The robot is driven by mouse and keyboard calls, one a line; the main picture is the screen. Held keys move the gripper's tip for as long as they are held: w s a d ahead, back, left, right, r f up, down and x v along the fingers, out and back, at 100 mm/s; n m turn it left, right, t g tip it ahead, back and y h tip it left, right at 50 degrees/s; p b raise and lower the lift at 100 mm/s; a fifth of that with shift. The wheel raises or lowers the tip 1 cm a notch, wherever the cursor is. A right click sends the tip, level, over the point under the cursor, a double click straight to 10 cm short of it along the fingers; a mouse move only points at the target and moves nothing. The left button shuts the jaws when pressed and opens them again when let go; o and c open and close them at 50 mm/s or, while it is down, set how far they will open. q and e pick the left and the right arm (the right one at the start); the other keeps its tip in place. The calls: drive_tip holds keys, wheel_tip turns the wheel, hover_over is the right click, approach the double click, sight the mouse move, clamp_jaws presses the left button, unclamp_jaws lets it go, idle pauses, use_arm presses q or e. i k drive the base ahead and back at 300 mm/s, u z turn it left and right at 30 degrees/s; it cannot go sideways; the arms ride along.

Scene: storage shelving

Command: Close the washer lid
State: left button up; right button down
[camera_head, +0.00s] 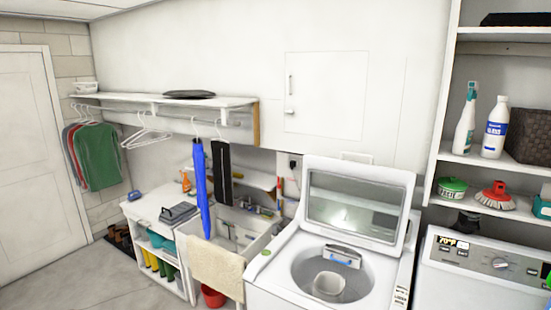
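The top-loading washer (271,285) stands at the lower middle of the head view. Its lid (355,166) is raised and leans back, with a clear window (345,205) in it. The round drum opening (375,280) below shows a light cup-shaped part and a blue-marked piece at its back rim. Neither of my grippers shows in this view.
A second machine with a dial (500,264) stands to the right, under shelves with spray bottle (465,122), white bottle (495,128) and brushes (495,195). A sink (263,240) with a beige towel (215,268) is left of the washer. Floor at lower left is mostly clear.

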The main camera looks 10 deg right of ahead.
sight(404, 180)
drive_tip(key=u, duration=0.7)
drive_tip(key=i, duration=1.3)
drive_tip(key=u, duration=0.45)
drive_tip(key=i, duration=1.35)
drive_tip(key=z, duration=0.35)
